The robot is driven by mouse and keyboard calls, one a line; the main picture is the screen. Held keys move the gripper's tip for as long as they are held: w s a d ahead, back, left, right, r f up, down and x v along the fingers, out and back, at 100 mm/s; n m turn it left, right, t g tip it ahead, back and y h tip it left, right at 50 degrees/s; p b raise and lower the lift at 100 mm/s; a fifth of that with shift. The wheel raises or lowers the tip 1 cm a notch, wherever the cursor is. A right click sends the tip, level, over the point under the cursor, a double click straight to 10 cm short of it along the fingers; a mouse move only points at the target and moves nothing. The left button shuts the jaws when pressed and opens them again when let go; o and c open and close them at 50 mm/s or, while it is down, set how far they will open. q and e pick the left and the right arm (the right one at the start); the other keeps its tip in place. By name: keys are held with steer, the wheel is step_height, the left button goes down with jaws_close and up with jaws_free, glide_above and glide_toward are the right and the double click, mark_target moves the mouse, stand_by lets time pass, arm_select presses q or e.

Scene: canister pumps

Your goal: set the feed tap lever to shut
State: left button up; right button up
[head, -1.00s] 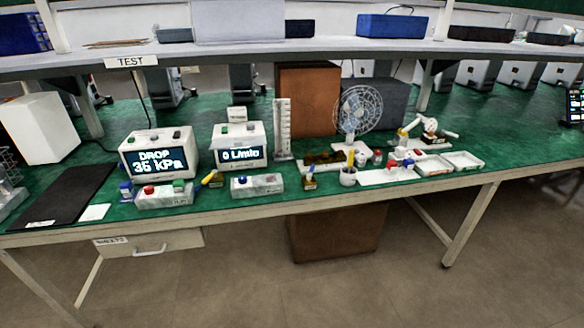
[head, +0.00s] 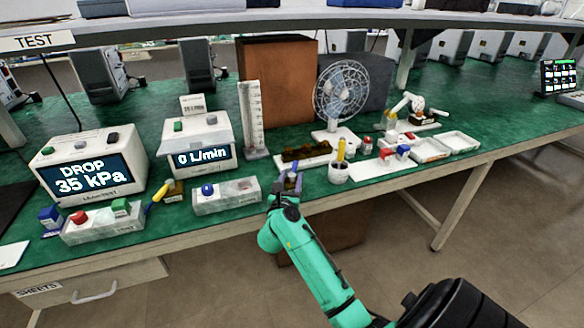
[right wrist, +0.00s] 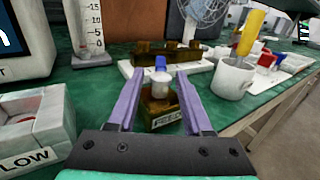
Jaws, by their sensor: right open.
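A small brass-coloured tap block (right wrist: 160,112) with a label too small to read surely stands on the green bench. A pale round stem (right wrist: 160,84) rises from it, topped by a blue piece (right wrist: 160,63) that looks like the lever end-on. My right gripper (right wrist: 158,92) is open, its two purple fingers on either side of the stem, with nothing visibly gripped. In the head view my right gripper (head: 288,188) is at the bench's front edge and hides most of this tap. Another brass tap (head: 174,191) with a yellow lever (head: 159,193) stands farther left. My left gripper is out of view.
The LOW box (right wrist: 32,125) is left of my right gripper; a white cup (right wrist: 232,78) with a yellow-handled tool is on the right. Behind are a brown strip on a white tray (right wrist: 175,52) and a fan (head: 341,92). Displays read DROP 35 kPa (head: 92,178) and 0 L/min (head: 204,158).

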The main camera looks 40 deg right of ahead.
mark_target(294, 167)
steer(key=x, duration=0.4)
steer(key=shift+d+r, duration=0.15)
steer(key=shift+w+d, duration=0.15)
steer(key=shift+w, duration=0.05)
jaws_close()
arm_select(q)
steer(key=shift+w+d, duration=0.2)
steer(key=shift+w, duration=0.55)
